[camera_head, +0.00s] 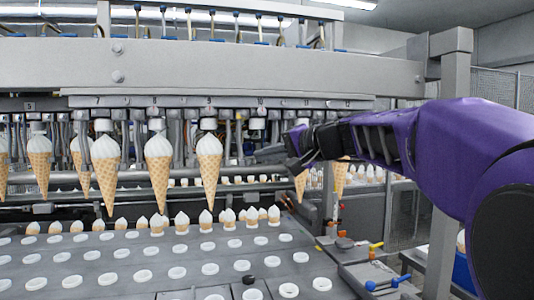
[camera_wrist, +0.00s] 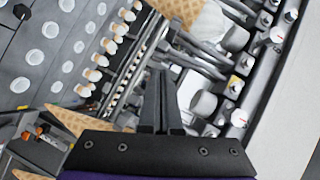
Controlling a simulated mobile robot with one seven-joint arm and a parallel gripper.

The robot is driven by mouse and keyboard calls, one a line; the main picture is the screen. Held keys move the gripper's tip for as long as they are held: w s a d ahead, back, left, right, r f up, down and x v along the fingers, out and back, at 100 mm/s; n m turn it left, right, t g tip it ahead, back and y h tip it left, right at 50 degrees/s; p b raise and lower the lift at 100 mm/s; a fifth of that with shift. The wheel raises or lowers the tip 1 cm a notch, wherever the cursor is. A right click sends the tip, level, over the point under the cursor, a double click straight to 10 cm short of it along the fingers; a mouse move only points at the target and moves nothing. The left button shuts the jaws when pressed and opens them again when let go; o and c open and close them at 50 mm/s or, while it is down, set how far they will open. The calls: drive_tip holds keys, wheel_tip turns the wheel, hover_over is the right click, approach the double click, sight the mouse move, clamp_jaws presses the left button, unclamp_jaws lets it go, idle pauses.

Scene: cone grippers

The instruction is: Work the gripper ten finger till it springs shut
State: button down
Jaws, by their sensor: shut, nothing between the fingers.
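The numbered rail (camera_head: 225,102) carries a row of cone grippers. Gripper ten (camera_head: 258,124) sits under the label 10, with a pale round fitting and no cone below it. Whether its finger is open or shut is too small to tell. My gripper (camera_head: 264,153) reaches in from the right, just below and in front of gripper ten. In the wrist view my gripper (camera_wrist: 162,76) has its two dark fingers together, empty, pointing toward the metal fingers (camera_wrist: 205,52) of the row. Contact with a finger cannot be told.
A wafer cone with white cream (camera_head: 209,165) hangs at position nine, close left of my gripper. Another cone (camera_head: 301,185) hangs below my wrist. More cones hang farther left. A grey plate with white-ringed holes (camera_head: 120,254) lies below. A grey post (camera_head: 445,200) stands right.

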drive_tip(key=shift+a+f, duration=0.2)
drive_tip(key=shift+a, duration=0.3)
